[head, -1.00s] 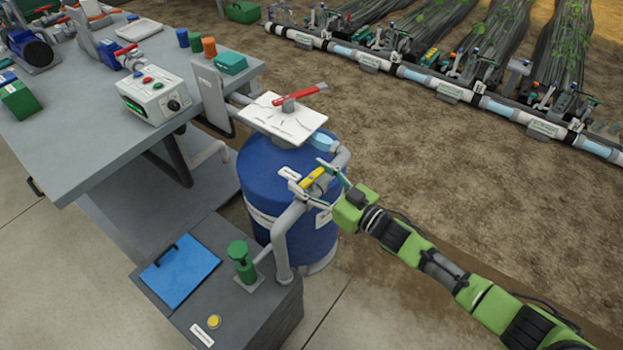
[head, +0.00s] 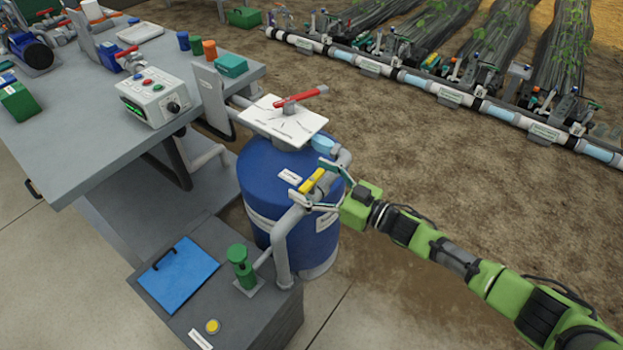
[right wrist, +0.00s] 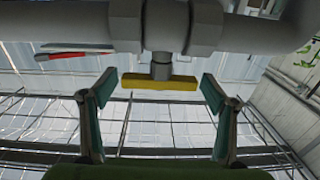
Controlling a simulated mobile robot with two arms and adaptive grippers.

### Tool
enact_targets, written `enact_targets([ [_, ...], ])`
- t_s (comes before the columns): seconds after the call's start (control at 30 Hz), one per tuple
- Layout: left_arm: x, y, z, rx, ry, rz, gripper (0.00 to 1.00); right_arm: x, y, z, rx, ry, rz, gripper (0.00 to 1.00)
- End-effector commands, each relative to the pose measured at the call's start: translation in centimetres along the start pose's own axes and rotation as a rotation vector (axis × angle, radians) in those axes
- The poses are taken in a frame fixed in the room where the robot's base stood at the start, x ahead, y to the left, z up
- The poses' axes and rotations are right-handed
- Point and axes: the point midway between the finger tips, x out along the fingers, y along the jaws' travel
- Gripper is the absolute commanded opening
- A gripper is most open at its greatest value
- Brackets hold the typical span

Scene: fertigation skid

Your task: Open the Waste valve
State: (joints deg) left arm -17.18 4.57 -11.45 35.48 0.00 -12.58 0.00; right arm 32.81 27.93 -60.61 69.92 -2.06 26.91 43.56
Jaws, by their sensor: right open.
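A valve with a yellow bar handle (head: 312,181) sits on the grey pipe (head: 284,232) beside the blue tank (head: 262,182). A small tag is near it, too small to read, so I cannot confirm it says Waste. My right gripper (head: 308,182) is open, with its teal fingers on either side of the yellow handle. In the right wrist view the yellow handle (right wrist: 160,82) lies crosswise between the open fingertips, with a small gap at each end. My left gripper is not in view.
A red lever (head: 300,95) tops the tank above a white plate (head: 283,120). The grey workbench (head: 80,150) is at left. Open soil lies right of the tank.

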Motion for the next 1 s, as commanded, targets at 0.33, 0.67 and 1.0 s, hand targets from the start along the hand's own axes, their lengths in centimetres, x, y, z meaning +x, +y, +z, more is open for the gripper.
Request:
enact_targets([
  [0.33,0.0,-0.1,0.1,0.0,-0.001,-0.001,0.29,-4.6,0.1,0.2,0.0,-0.004,0.002,0.79],
  [0.67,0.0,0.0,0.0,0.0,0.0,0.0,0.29,-10.7,0.0,0.1,0.001,-0.001,0.0,0.79],
  [1.0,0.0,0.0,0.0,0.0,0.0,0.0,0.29,-12.0,0.0,0.0,0.001,0.001,0.0,0.79],
])
